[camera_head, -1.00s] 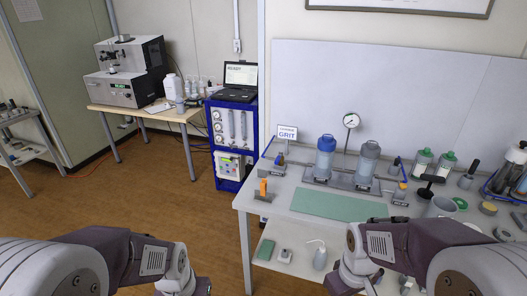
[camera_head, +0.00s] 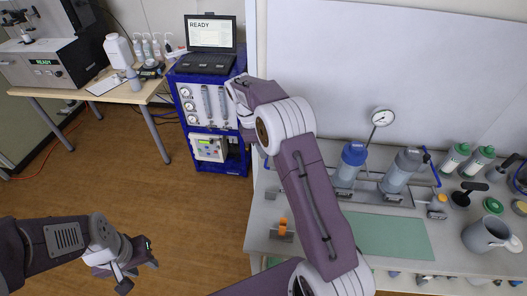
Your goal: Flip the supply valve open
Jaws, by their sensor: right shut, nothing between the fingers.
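My right arm reaches up and to the left across the bench, and its gripper (camera_head: 241,108) is over the left edge near the blue rack. It is shut and holds nothing; its fingertips are hard to make out. My left gripper (camera_head: 133,272) is over the floor at lower left, open and empty. Two filter housings, one blue-capped (camera_head: 351,165) and one grey-capped (camera_head: 402,170), stand on the bench. A small valve with a blue handle (camera_head: 426,156) is right of them. The similar valve to their left is hidden behind my right arm, so its handle position cannot be told.
An orange-handled fitting (camera_head: 283,227) stands on the bench (camera_head: 262,210) beside my right forearm. A pressure gauge (camera_head: 383,117) rises behind the housings. The blue rack (camera_head: 209,125) carries a laptop (camera_head: 208,45). A green mat (camera_head: 395,237) lies clear in front.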

